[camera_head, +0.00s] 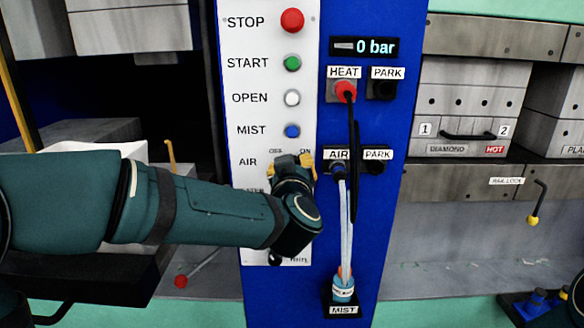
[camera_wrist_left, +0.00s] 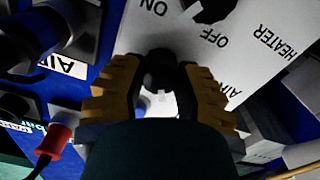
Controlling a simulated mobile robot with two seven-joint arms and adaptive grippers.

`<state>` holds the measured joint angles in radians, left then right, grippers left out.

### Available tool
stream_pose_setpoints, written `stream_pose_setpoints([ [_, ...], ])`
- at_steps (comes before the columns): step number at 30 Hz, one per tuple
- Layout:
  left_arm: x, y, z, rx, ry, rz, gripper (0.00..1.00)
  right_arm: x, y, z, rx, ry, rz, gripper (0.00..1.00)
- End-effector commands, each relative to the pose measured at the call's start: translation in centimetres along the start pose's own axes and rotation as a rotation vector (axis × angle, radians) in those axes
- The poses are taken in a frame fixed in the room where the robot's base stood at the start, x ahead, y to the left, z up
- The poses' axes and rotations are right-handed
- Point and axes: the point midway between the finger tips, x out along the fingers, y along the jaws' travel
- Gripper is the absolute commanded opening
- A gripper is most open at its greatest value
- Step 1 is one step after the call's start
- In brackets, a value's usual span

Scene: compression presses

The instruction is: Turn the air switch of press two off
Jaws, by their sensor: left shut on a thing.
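The white control panel (camera_head: 242,180) has an AIR row with OFF and ON marks above it. My left gripper (camera_head: 294,162) is at that row, its yellow fingers against the panel, hiding the air switch in the head view. In the left wrist view, the panel appears turned over. There the dark air switch knob (camera_wrist_left: 160,70) sits between the two yellow fingers of my left gripper (camera_wrist_left: 162,82), which are shut on it. The knob's exact pointing direction is hard to tell. My right gripper is not in view.
A display (camera_head: 363,47) reads 0 bar. STOP (camera_head: 292,20), START (camera_head: 292,64), OPEN and MIST buttons sit above the gripper. Cables (camera_head: 347,215) hang from the HEAT and AIR sockets at right. A dark heater knob (camera_wrist_left: 213,8) is close beyond the fingers.

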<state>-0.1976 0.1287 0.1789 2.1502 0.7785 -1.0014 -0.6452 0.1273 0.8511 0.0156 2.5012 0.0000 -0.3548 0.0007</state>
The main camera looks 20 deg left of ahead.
Motion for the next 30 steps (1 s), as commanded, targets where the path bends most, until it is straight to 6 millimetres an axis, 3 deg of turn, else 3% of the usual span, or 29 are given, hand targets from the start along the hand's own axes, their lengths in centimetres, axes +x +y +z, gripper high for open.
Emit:
stream_pose_setpoints([
  [2,0.1,0.0,-0.3,-0.002,0.008,0.0,0.0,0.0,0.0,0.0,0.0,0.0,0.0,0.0],
  [3,0.1,0.0,-0.4,-0.002,0.008,0.0,0.39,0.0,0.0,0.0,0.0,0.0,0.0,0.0],
  [5,0.1,0.0,-0.3,-0.002,0.008,-0.001,0.6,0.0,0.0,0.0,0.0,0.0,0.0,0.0],
  [6,0.1,0.0,-0.3,-0.001,0.007,-0.001,0.65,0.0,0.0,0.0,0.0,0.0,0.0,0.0],
  [14,0.0,0.0,-0.1,0.0,0.004,0.0,0.65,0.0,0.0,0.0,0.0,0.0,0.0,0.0],
  [19,-1.0,0.1,-0.2,0.0,0.004,0.002,0.65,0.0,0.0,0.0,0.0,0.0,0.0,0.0],
  [30,-8.1,0.1,-0.2,0.0,0.005,0.002,0.65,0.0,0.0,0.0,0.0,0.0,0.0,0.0],
])
